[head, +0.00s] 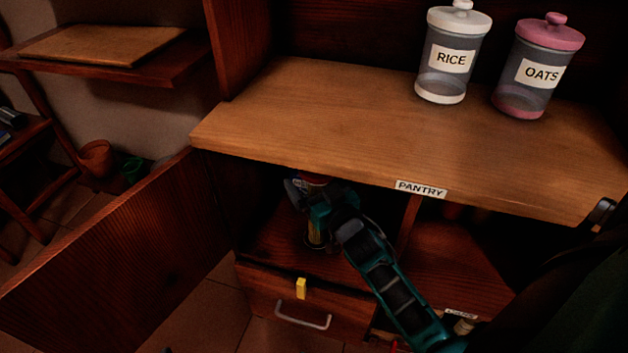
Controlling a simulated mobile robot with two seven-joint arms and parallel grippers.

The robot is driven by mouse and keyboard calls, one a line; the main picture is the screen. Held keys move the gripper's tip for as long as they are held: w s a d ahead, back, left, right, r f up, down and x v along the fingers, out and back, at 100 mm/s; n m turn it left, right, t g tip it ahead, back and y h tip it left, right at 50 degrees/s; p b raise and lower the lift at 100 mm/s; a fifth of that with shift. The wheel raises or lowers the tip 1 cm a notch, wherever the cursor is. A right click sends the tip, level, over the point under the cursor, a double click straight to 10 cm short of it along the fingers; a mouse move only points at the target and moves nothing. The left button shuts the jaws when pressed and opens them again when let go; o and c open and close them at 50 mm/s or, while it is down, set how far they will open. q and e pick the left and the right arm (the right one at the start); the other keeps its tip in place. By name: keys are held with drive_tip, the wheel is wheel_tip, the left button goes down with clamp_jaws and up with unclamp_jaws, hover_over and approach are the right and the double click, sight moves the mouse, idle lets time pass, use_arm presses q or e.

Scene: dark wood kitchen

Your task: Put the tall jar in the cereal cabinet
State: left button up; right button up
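A jar (315,238) with a reddish top and a yellowish lower part stands upright inside the open compartment under the counter, in the head view. My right gripper (306,205) reaches into that compartment from the lower right and is at the jar's upper part, covering much of it. The fingers are dark, so I cannot tell whether they are closed on it. The label on the compartment's cabinet (250,205) is not readable as cereal; the counter edge reads PANTRY. My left gripper is not in view.
A RICE jar (446,88) and a pink-lidded OATS jar (522,90) stand on the wooden counter (330,120). An open door (120,245) extends to the left. A drawer (345,310) with a handle is below. A divider separates a right compartment (450,265).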

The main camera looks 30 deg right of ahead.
drive_tip(key=s+a+p, duration=0.1)
drive_tip(key=s+p, duration=0.2)
drive_tip(key=s, duration=0.9)
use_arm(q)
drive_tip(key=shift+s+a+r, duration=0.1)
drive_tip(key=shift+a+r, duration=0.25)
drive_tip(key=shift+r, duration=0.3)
use_arm(e)
drive_tip(key=s+a+f+n+g+y, duration=0.1)
drive_tip(key=s+a+n+g+y, duration=0.1)
drive_tip(key=a, duration=0.5)
drive_tip(key=s+a+f+n+g+y, duration=0.1)
drive_tip(key=s+a+g+y, duration=0.1)
drive_tip(key=a+g, duration=0.3)
drive_tip(key=shift+s+a+n+y, duration=0.4)
drive_tip(key=shift+a, duration=0.65)
drive_tip(key=shift+f, duration=0.1)
